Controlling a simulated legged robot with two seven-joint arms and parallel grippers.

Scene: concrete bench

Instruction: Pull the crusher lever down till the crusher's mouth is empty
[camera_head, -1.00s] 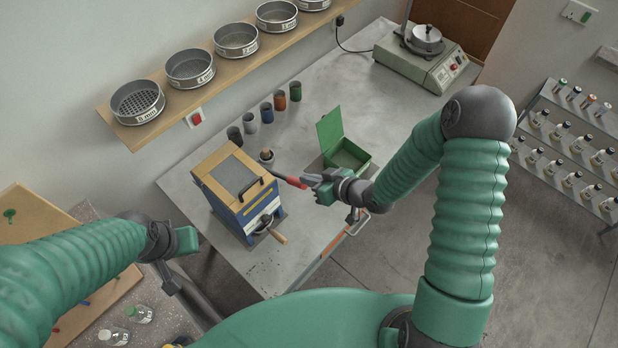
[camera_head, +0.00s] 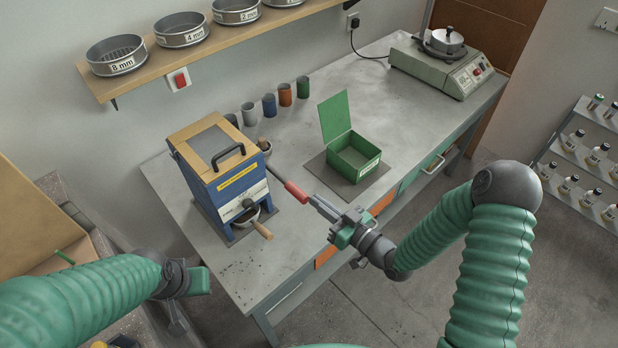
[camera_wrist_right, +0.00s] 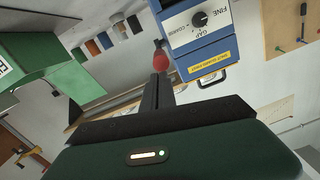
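The crusher (camera_head: 215,185) is a blue and white box with a wood-edged top, standing at the left of the bench. It also shows in the right wrist view (camera_wrist_right: 207,50). Its lever (camera_head: 297,192) slopes down to the right and has a red grip, seen too in the right wrist view (camera_wrist_right: 161,60). My right gripper (camera_head: 318,206) is at the grip's outer end, its fingers close together on it. A grey panel (camera_head: 210,143) covers the top; the inside of the mouth is hidden. My left gripper (camera_head: 190,282) is away at lower left, its fingers mostly hidden.
A wood-handled pan (camera_head: 258,228) sits at the crusher's front. An open green box (camera_head: 352,160) stands right of the lever. Several small cups (camera_head: 269,105) line the wall. A machine with a metal pot (camera_head: 445,65) is at the back right.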

